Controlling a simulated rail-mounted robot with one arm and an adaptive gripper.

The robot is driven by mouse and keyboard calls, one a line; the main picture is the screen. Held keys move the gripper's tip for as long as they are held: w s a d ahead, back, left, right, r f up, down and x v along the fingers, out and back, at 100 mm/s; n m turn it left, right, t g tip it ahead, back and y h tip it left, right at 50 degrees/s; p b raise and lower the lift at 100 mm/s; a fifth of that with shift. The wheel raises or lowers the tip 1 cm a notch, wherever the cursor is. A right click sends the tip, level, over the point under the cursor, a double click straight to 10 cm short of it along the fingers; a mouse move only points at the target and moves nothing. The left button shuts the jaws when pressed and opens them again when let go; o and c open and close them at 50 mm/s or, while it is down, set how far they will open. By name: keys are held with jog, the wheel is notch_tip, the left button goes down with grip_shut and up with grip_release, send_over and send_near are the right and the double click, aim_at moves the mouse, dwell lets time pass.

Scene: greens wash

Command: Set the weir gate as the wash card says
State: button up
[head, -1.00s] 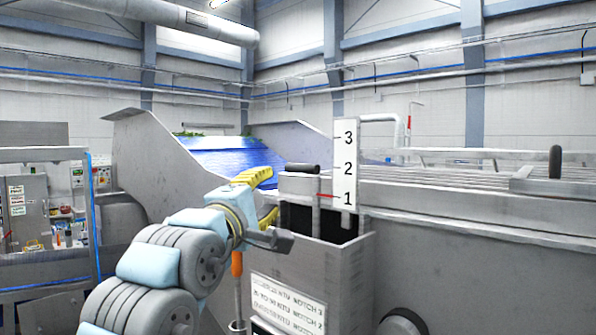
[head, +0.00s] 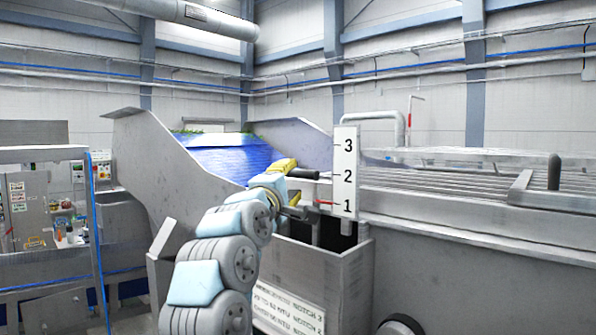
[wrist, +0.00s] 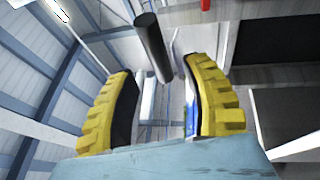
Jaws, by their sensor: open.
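The weir gate's dark bar handle (head: 303,174) sticks out beside the white notch plate (head: 345,160) marked 3, 2, 1 from top to bottom. A red pointer (head: 322,202) sits level with the 1. My gripper (head: 286,183) is open, at the left end of the handle in the head view, and hides part of the gate. In the wrist view a dark bar (wrist: 152,47), seemingly the handle, lies between and beyond the yellow fingers, with gaps on both sides. The wash card (head: 288,307) is on the tank front. Its lines mention notches, but the small text is mostly unreadable.
The gate box (head: 345,275) stands below the plate. A grey chute (head: 155,170) with a blue surface (head: 225,155) rises behind my arm. A ribbed metal deck (head: 440,180) runs right. A blue-edged rack (head: 98,235) stands left.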

aim_at(296, 174)
jog(key=shift+p+x, duration=0.45)
jog(key=shift+x, duration=1.4)
jog(key=shift+w+d, duration=0.15)
jog(key=shift+w, duration=0.35)
grip_shut()
